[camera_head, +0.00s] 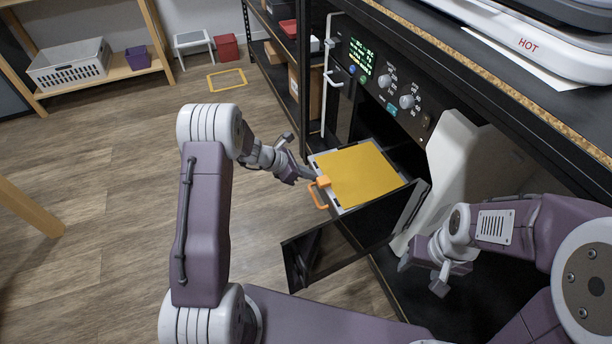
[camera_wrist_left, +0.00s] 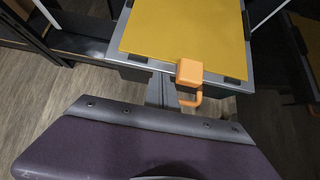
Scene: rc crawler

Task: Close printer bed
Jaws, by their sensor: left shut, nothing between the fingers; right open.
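The printer bed (camera_head: 357,176) is a yellow plate on a grey frame, pulled out of the black printer (camera_head: 395,90). An orange handle (camera_head: 319,194) sticks out from its front edge. In the left wrist view the yellow bed (camera_wrist_left: 185,28) fills the top, with the orange handle (camera_wrist_left: 190,82) at its near edge. My left gripper (camera_head: 308,175) is shut and empty, close beside the bed's front edge near the handle; whether it touches cannot be told. My right gripper (camera_head: 422,275) is open and empty, low at the right, in front of the white panel (camera_head: 455,170).
A dark glass door (camera_head: 335,250) hangs open below the bed. The printer's control panel with knobs (camera_head: 395,92) is above the bed. A black shelf (camera_head: 285,75) stands left of the printer. The wooden floor (camera_head: 90,200) at left is clear.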

